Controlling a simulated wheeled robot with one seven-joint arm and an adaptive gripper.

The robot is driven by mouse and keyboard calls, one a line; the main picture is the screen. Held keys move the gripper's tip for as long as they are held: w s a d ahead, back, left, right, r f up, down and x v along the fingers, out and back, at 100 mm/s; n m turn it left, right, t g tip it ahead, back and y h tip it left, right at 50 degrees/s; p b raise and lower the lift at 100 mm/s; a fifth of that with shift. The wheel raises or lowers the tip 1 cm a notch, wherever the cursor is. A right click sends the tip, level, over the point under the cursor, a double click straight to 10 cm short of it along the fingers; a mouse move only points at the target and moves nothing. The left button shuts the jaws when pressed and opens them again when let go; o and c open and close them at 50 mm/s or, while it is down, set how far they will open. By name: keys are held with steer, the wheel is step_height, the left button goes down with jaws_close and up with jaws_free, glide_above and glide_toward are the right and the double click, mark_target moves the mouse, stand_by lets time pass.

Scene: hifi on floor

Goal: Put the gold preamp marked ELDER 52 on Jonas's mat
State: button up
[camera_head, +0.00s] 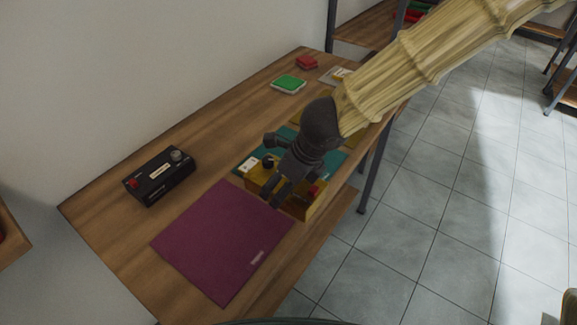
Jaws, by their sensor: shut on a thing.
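The gold preamp (303,207) is a box with a dark knob on its left and a red part at its right end; its marking is too small to read. My gripper (281,188) is shut on it, and the gripper and wrist hide much of it. It is at the near edge of a teal mat (333,163), right of a purple mat (215,245). I cannot tell whether it is lifted or resting. The purple mat is bare, with a small unreadable label. A mustard-yellow mat (343,131) lies farther back, partly hidden. I cannot tell which mat is Jonas's.
A black box (160,178) with a red part and a silver knob stands left of the purple mat. A green box (288,84) and a red box (307,62) are farther back on the wooden bench (105,215).

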steer(key=w+p, duration=0.2)
steer(key=w, duration=0.3)
steer(key=w+f+p, duration=0.1)
steer(key=w+p, duration=0.1)
steer(key=w, duration=0.3)
steer(key=w+p, duration=0.2)
steer(key=w, duration=0.3)
steer(key=shift+w+d+f+p, duration=0.15)
steer(key=shift+w+f+p, duration=0.2)
steer(key=shift+p, duration=0.05)
steer(key=shift+w+f, duration=0.15)
steer(key=shift+w, duration=0.05)
steer(key=shift+f+p, duration=0.5)
steer(key=shift+f, duration=1.2)
steer(key=shift+f, duration=0.1)
steer(key=o, duration=1.6)
steer(key=shift+o, duration=0.2)
steer(key=shift+r, duration=0.2)
steer(key=b+v, duration=0.1)
steer(key=v, duration=1.1)
steer(key=shift+s+d+f, duration=0.1)
steer(key=shift+f, duration=0.05)
